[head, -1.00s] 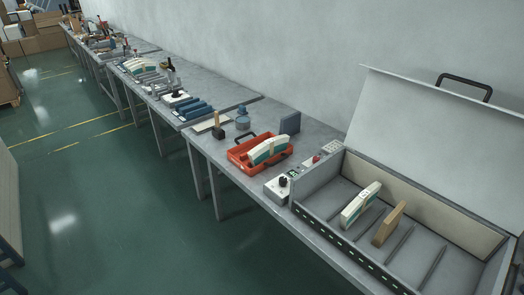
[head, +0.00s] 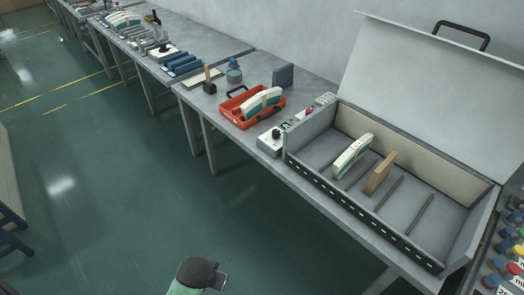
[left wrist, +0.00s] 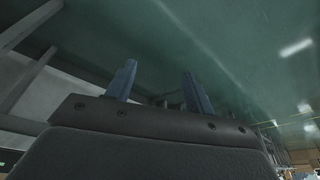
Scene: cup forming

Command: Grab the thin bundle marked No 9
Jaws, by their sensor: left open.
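A white-and-green bundle (head: 353,156) stands on edge in the open grey case, left of a tan board (head: 380,173). Another white-and-green bundle, or several close together (head: 261,103), lies in the red tray (head: 236,103). More pale green-and-white pieces (head: 123,21) lie on the far bench. No number can be read on any of them. My left gripper (left wrist: 158,69) shows in the left wrist view with its two blue-grey fingers apart and nothing between them. It is far from the bundles, with the green floor behind it. My right gripper is out of view.
The grey case (head: 362,220) has a raised lid (head: 430,85) and thin dividers. A control box (head: 270,143) sits left of it. A mallet (head: 209,82) and blue blocks (head: 185,66) lie farther off. Coloured round pieces (head: 497,265) stand at the right edge.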

